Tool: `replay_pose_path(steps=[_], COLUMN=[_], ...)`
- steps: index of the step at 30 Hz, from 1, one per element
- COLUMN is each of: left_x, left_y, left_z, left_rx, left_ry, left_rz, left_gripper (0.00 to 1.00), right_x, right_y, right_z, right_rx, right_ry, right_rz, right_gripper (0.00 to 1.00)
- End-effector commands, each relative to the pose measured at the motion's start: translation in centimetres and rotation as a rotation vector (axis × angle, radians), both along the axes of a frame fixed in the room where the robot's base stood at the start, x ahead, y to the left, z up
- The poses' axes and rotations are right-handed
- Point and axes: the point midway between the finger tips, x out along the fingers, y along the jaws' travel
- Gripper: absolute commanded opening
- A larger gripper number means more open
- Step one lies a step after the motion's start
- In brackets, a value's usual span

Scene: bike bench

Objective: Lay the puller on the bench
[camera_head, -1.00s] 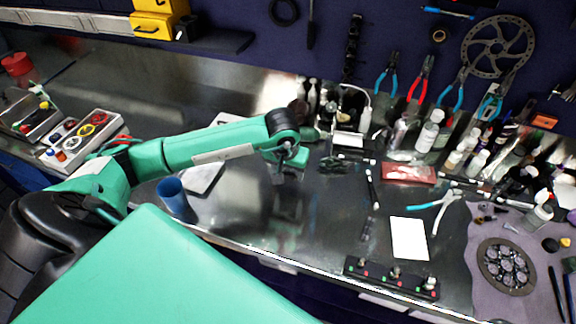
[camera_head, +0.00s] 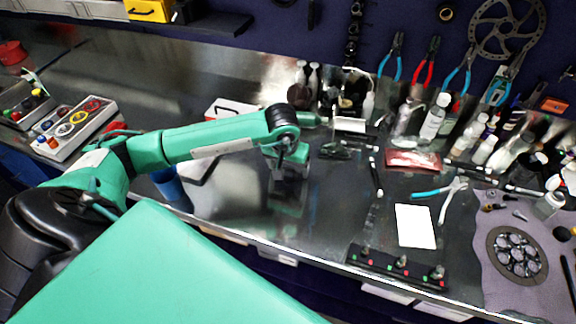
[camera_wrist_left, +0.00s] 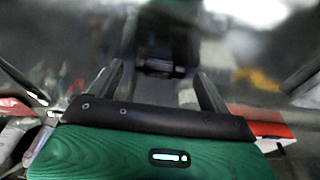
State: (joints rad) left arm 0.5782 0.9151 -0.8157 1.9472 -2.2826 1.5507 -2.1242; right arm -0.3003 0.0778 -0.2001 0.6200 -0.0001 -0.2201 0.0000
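My left gripper (camera_head: 290,172) hangs low over the bare steel middle of the bench (camera_head: 235,205), pointing down. In the left wrist view its two fingers (camera_wrist_left: 163,88) stand apart, with grey bench surface between them. A blurred dark shape (camera_wrist_left: 160,66) shows beyond the fingertips; I cannot tell whether it is an object or a reflection in the steel. I cannot make out the puller with certainty in either view. My right gripper is not in view.
A white card (camera_head: 415,226) and a black strip with lit dots (camera_head: 398,268) lie right of the gripper. A purple mat (camera_head: 491,275) holds a cassette (camera_head: 518,255). A blue cup (camera_head: 168,184) stands left.

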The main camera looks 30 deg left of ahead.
Motion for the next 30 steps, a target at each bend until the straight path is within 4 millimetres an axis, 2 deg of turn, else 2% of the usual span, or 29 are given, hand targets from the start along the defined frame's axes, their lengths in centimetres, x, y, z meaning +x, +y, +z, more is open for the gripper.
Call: replay_pose_path(steps=[8,13,17,24,30], left_x=[0.0,-0.1,-0.6,-1.7,-2.3], left_y=[0.0,-0.1,-0.1,-0.4,-0.5], left_z=[0.0,1.2,3.6,8.9,12.0], left_rx=[0.000,-0.001,0.001,0.000,0.000], left_ry=[0.000,-0.004,-0.006,-0.006,-0.003], left_rz=[0.000,-0.002,-0.001,-0.001,-0.001], left_gripper=[0.81,0.81,0.81,0.81,0.81], right_x=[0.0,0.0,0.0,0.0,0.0], right_y=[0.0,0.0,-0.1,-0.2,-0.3], right_z=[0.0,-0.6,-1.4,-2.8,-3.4], right_rx=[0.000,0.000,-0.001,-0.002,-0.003], right_ry=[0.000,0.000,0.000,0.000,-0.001], right_rz=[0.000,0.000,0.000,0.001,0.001], right_gripper=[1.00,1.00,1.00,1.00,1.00])
